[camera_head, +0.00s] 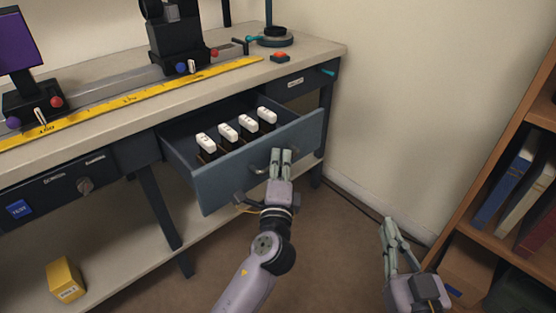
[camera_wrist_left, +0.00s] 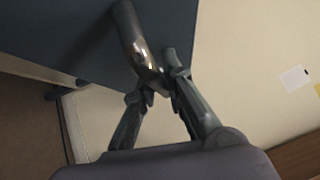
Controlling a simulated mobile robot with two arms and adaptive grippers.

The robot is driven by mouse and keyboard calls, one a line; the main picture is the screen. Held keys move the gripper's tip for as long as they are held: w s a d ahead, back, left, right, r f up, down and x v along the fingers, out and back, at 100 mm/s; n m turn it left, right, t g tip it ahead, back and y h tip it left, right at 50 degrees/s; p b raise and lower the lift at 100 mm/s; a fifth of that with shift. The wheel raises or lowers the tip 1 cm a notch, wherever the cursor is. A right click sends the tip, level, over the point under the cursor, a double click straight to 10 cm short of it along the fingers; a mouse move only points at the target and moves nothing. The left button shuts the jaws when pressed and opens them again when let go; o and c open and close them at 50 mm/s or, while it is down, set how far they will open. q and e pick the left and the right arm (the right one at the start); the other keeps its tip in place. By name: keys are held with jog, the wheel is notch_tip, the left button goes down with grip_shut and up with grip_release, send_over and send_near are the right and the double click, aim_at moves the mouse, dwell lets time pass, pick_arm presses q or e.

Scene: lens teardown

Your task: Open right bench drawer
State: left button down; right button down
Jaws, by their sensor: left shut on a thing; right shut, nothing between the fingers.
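The bench drawer (camera_head: 240,176) stands pulled out from the bench front, its blue-grey front facing me. Several small white-topped items (camera_head: 228,132) sit in a row inside it. My left gripper (camera_head: 281,156) is at the drawer front, shut on its metal handle (camera_wrist_left: 133,38). In the left wrist view the curved handle runs between the fingertips (camera_wrist_left: 160,88). The fingers hide part of the handle in the head view. My right gripper (camera_head: 388,226) is shut and empty, low at the right, away from the bench.
A smaller front with a teal knob (camera_head: 328,72) is at the bench's right end. A yellow box (camera_head: 66,279) lies on the lower shelf. A bookshelf (camera_head: 478,220) stands at the right. Floor between is clear.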

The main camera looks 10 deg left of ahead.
pick_arm(q)
jog(key=shift+f, duration=0.1)
jog(key=c, duration=1.7)
grip_release()
jog(key=shift+o, duration=0.2)
jog(key=shift+s, duration=0.1)
jog(key=s+d+f, duration=0.1)
jog(key=s, duration=1)
jog(key=shift+s+d+f, duration=0.15)
jog(key=shift+s+f, duration=0.05)
jog(key=shift+s, duration=0.15)
